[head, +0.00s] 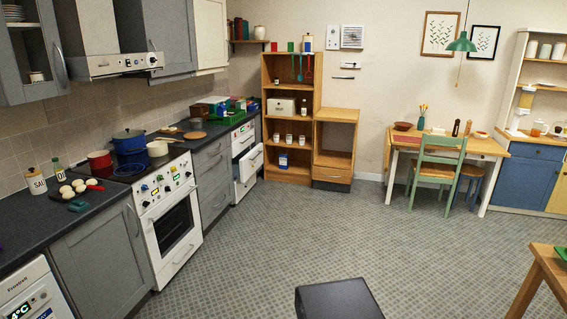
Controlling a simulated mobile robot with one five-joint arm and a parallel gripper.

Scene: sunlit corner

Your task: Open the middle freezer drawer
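A white unit with drawers (242,140), which looks like the freezer, stands under the far end of the left counter, beside the wooden shelf. Its upper front (241,138) with a dark handle looks shut. Below it, a drawer (251,163) appears to stand out from the front, with a dark gap above it. A lower white front (243,188) shows under that drawer. The unit is small and seen at an angle, so how far the drawer is out is hard to tell. My gripper is not in view.
A white cooker (170,220) and grey cabinets (105,262) line the left. A white appliance marked 4°C (32,292) is at the lower left. A wooden shelf (290,170) and low cabinet (333,160) stand at the back.

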